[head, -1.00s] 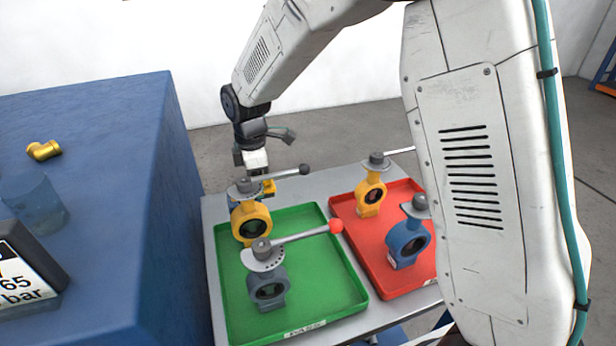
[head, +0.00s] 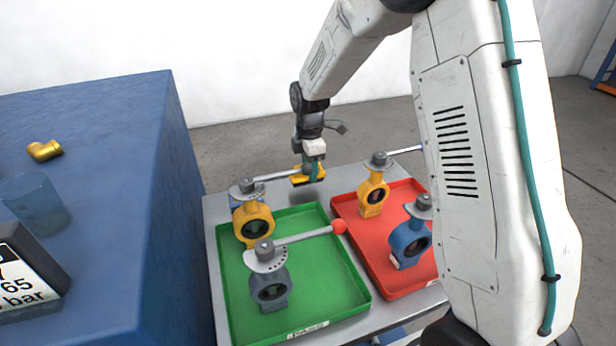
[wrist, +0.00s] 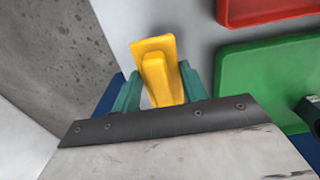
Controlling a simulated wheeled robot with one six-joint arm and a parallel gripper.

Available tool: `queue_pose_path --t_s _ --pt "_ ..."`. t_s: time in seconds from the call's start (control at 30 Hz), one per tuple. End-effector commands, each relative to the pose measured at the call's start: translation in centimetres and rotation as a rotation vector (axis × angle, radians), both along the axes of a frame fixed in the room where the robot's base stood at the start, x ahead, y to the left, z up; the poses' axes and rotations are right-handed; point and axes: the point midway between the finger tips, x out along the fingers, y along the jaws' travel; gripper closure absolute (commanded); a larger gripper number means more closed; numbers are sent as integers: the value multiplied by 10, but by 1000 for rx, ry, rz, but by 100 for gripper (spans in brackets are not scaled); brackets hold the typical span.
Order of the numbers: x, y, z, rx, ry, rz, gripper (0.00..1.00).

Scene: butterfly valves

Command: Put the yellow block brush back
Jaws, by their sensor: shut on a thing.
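The yellow block brush (head: 301,179) is in my gripper (head: 314,172), near the back edge of the grey table, behind the two trays. In the wrist view the brush (wrist: 155,50) shows as a yellow block with a raised yellow grip. The teal fingers of my gripper (wrist: 158,88) are shut on that grip from both sides. The brush appears held above the table, though the gap beneath is hard to judge. Its underside is hidden.
The grey table (head: 218,212) carries a green tray (head: 335,285) and a red tray (head: 350,230). Yellow, grey and blue valves with long levers stand about the trays. A blue thing (head: 236,200) is partly hidden behind the left yellow valve (head: 254,226). A blue bench (head: 110,110) stands left.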

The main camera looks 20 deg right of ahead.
Motion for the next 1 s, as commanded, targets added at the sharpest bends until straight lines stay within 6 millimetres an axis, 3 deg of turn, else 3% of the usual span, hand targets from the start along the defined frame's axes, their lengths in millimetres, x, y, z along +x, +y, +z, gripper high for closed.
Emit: queue_pose_path --t_s 0.23,0.6,0.63,0.7,1.0 --pt "-1 2 -31 0 3 2 78" --pt "0 3 -36 0 1 3 78" --pt "0 3 -35 0 1 3 48" --pt "0 3 -35 0 1 3 35" --pt "0 2 -33 0 0 2 35"
